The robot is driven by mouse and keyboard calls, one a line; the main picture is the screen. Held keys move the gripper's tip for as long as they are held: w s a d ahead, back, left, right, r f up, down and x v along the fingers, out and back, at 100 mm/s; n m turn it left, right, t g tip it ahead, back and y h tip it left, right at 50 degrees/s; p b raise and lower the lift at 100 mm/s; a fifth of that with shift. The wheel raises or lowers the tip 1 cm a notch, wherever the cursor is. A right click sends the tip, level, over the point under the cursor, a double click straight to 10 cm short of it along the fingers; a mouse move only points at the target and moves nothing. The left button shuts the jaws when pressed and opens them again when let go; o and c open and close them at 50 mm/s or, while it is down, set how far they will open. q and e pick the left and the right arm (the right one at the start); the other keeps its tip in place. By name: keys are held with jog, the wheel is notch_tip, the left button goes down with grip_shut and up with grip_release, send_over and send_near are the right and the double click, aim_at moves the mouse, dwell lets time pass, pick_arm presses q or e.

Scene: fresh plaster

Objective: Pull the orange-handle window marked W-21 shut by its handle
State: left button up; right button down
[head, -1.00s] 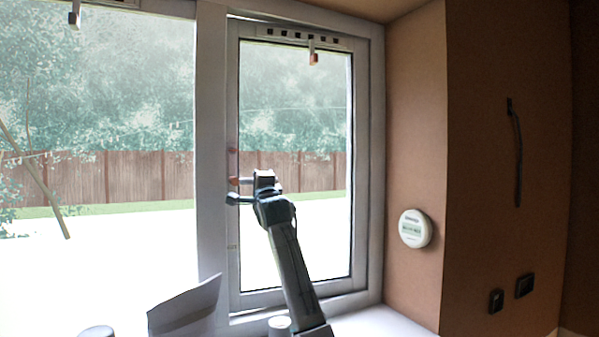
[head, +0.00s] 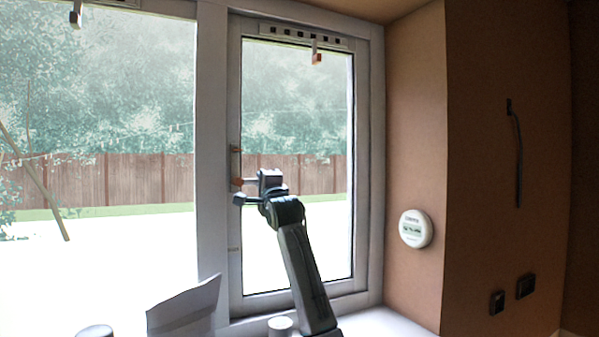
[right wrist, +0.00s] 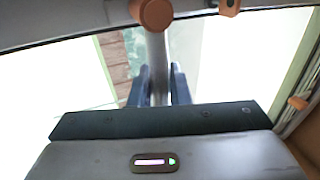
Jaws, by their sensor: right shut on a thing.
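The window sash (head: 298,297) is a pale framed pane right of the thick post. Its handle (head: 235,163) is a grey upright bar with orange ends on the left stile. My right gripper (head: 241,190) is at the handle's lower end, with the arm rising from below. In the right wrist view the handle's grey bar (right wrist: 157,50) with its round orange end runs down between the fingers (right wrist: 159,88), which are shut on it. The sash looks near its frame; I cannot tell whether a gap is left. No W-21 mark is readable. My left gripper is out of view.
A grey folded sheet (head: 185,306) stands at the sill, with a small pale cylinder (head: 280,325) near my right arm. A round white device (head: 415,228) is on the brown side wall. A small orange-tipped part (head: 316,57) hangs at the sash top.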

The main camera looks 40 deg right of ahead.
jog(key=shift+s+y, duration=0.4)
jog(key=shift+s, duration=0.3)
jog(key=shift+s+n+y+b, duration=0.3)
jog(key=shift+s+n+b, duration=0.1)
jog(key=shift+s+b, duration=0.35)
jog(key=shift+c, duration=1)
grip_release()
jog(key=shift+d, duration=0.1)
jog(key=shift+s, duration=0.1)
jog(key=b+v, duration=0.8)
jog(key=v, duration=0.3)
jog(key=shift+f, duration=0.15)
